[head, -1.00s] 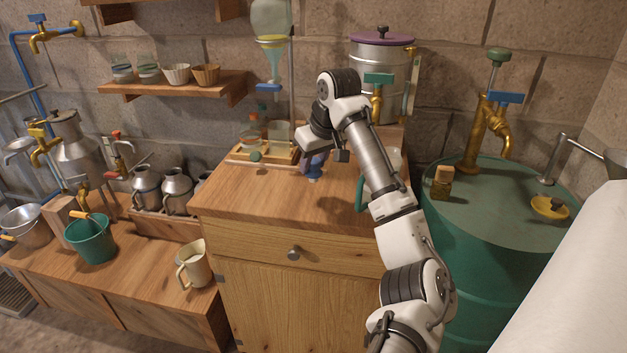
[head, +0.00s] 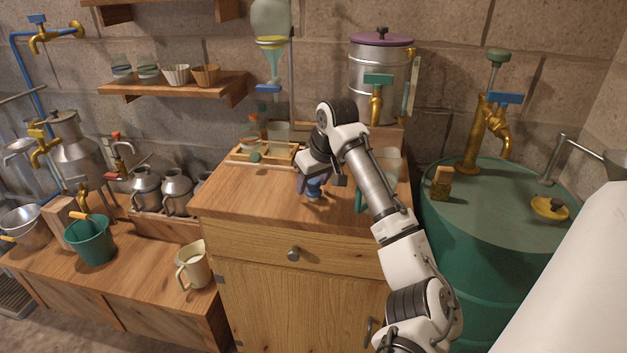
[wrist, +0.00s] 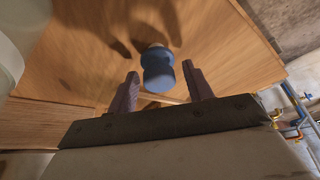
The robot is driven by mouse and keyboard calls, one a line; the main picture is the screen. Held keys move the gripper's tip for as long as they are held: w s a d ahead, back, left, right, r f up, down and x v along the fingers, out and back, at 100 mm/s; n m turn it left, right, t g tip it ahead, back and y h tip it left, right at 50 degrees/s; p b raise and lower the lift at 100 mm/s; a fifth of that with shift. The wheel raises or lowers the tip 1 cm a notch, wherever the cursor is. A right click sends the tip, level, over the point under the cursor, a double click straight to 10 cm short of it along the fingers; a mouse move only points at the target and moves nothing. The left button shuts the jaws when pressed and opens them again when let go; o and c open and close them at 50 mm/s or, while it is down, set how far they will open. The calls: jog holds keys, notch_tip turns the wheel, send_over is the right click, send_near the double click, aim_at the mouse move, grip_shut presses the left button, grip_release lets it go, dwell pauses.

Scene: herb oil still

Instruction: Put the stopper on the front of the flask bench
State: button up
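The blue stopper (head: 314,189) is over the front part of the flask bench's wooden top (head: 260,196), and looks upright on it. In the wrist view the stopper (wrist: 158,72) shows a pale lower end against the wood. My gripper (head: 312,180) is low above the bench top. In the wrist view its two purple fingers (wrist: 162,88) are apart, one on each side of the stopper, with a gap visible at least on the right. The gripper is open around it. Exact contact of the stopper's base with the wood is hard to see.
A wooden tray (head: 236,157) with glassware stands at the bench's back left. A metal pot (head: 372,72) with a brass tap stands behind. A clear vessel (head: 390,160) is partly hidden by my arm. A green drum (head: 480,225) stands right. The bench's front left is clear.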

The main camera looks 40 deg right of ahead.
jog(key=shift+r, duration=0.1)
jog(key=v, duration=1.2)
jog(key=shift+r, duration=0.1)
